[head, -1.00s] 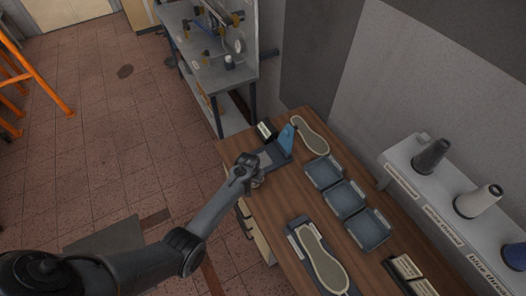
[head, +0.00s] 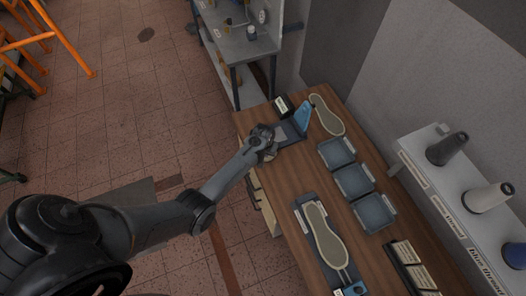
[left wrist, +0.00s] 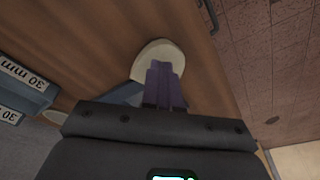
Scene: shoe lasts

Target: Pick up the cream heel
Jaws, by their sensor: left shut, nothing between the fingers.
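The cream heel (left wrist: 150,52) shows in the left wrist view as a pale, rounded piece over the brown wooden table. My left gripper (left wrist: 165,72) has its purple fingers together in front of it, covering its lower middle. The fingers are shut with nothing between them; whether they touch the heel I cannot tell. In the head view my left gripper (head: 267,150) is at the table's left edge, beside the dark base of a blue stand (head: 303,116). I cannot make out the heel there; the gripper seems to hide it. My right gripper is not in view.
Several blue trays (head: 353,182) line the table (head: 293,178). A pale sole (head: 327,115) lies behind the stand, another (head: 324,236) on a dark board. Label blocks (head: 408,262) stand near the front right. A shelf (head: 430,180) with thread cones is at right.

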